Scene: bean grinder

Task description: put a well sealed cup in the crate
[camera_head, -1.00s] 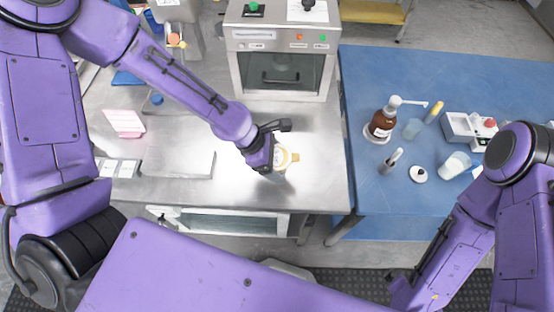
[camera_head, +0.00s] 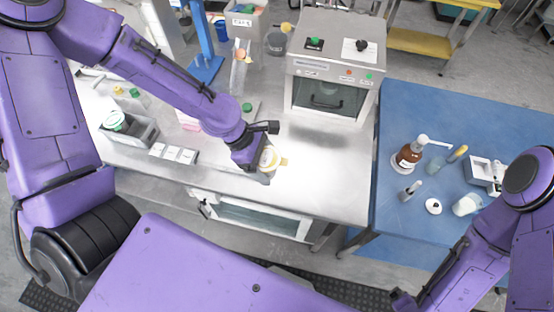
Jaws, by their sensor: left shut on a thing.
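A pale cup with a yellowish rim (camera_head: 271,158) is at my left gripper (camera_head: 258,162), over the metal bench. The gripper is shut on it and hides its left side; I cannot tell whether its base touches the bench. A grey crate (camera_head: 146,133) stands at the bench's left end. A round white-and-green item (camera_head: 115,121) is at its left part. My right gripper (camera_head: 402,300) is a dark shape low in the picture, away from both tables; its fingers are not clear.
A metal oven-like machine (camera_head: 330,75) stands at the bench's back right. White cards (camera_head: 173,153) and a pink item (camera_head: 188,121) lie between crate and gripper. A blue stand (camera_head: 205,65) rises behind. The blue table (camera_head: 405,125) holds a brown pump bottle (camera_head: 409,155) and cups.

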